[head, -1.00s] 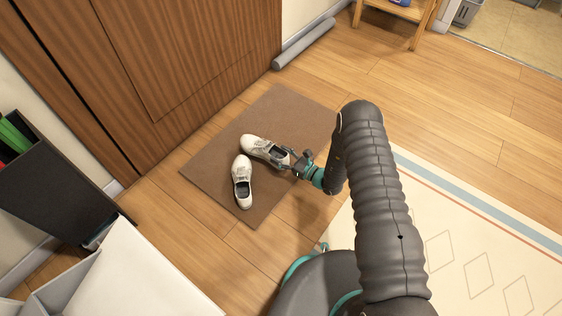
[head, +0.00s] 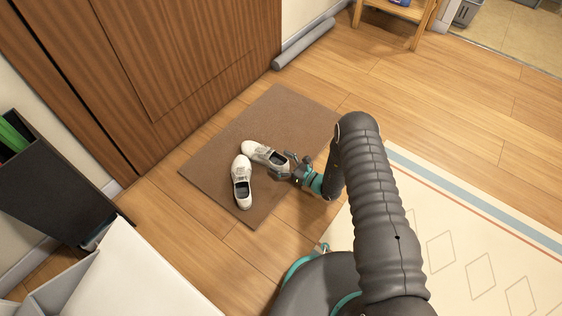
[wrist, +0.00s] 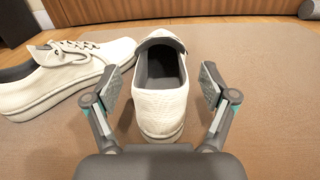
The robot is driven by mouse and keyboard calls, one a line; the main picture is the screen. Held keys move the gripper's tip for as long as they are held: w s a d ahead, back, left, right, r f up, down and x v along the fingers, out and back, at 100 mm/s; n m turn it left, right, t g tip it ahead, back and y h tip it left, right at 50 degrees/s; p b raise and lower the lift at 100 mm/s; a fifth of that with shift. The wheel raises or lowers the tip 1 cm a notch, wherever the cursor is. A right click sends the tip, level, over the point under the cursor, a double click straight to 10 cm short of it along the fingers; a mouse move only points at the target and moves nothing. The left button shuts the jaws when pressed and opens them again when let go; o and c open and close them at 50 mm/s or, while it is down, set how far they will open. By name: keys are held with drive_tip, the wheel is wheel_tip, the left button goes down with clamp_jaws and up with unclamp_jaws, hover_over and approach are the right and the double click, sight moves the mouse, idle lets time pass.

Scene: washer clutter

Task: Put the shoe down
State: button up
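A white lace-up shoe (head: 263,155) rests on the brown mat, its heel toward my gripper. In the wrist view this shoe (wrist: 160,104) is in the middle, its dark inside showing. My gripper (head: 289,168) is open, with one finger on each side of the heel. In the wrist view a gap shows between each finger of my gripper (wrist: 162,90) and the shoe. The other white shoe (head: 241,182) lies to the left on the mat. It also shows at the left in the wrist view (wrist: 65,76), close to the left finger.
The brown mat (head: 290,112) lies before a wooden cabinet (head: 190,60). A grey roll (head: 304,44) lies along the wall. A black bin (head: 50,190) and white box (head: 140,275) stand at the left, a pale rug (head: 460,240) at the right. The mat's far part is clear.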

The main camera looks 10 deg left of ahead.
drive_tip(key=shift+r, duration=0.1)
drive_tip(key=shift+d, duration=0.2)
drive_tip(key=p+v, duration=0.1)
drive_tip(key=v, duration=1)
drive_tip(key=shift+s+d, duration=0.15)
drive_tip(key=shift+d, duration=0.15)
drive_tip(key=s+r+n+g+h, duration=0.1)
drive_tip(key=s+r+n+g, duration=0.3)
drive_tip(key=r, duration=0.7)
drive_tip(key=w+d+r+n+g+h, duration=0.15)
drive_tip(key=r+n, duration=0.35)
drive_tip(key=r, duration=0.6)
drive_tip(key=s+r+n+g+h, duration=0.15)
drive_tip(key=r+n+g, duration=0.3)
drive_tip(key=r, duration=0.65)
drive_tip(key=s+d+r+n+t+h, duration=0.9)
drive_tip(key=s+d+r+h, duration=0.3)
drive_tip(key=s+d+r, duration=0.7)
drive_tip(key=shift+s+d+r+h, duration=0.3)
drive_tip(key=shift+s+r, duration=0.3)
drive_tip(key=shift+s, duration=0.6)
